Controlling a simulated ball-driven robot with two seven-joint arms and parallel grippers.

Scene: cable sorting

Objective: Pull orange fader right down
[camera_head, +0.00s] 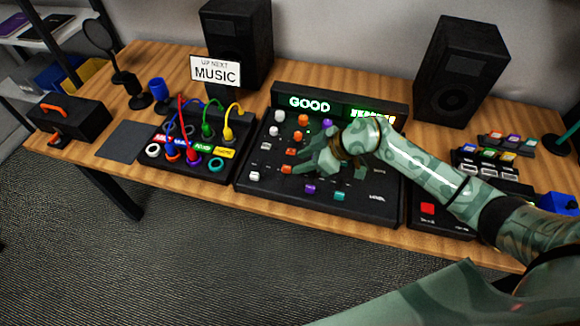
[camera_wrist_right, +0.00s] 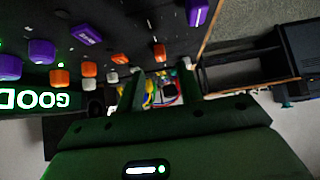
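The black mixer board (camera_head: 260,185) lies in the middle of the desk. Its orange column has round knobs, an orange label plate (camera_head: 291,152), and an orange fader cap (camera_head: 286,169) toward the front edge. In the right wrist view an orange fader cap (camera_wrist_right: 158,50) shows just beyond the fingers. My right gripper (camera_head: 308,164) hovers over the mixer, just right of the orange column. Its fingers (camera_wrist_right: 160,88) are apart, with nothing held between them. I cannot tell whether a finger touches the fader. My left gripper is not in view.
A white fader (camera_head: 254,176) is left of the orange one, and purple (camera_head: 310,188) and teal (camera_head: 338,196) faders are to its right. A cable patch box (camera_head: 188,155) stands left of the mixer. A lit display (camera_head: 310,103) and speakers (camera_head: 460,70) are behind.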

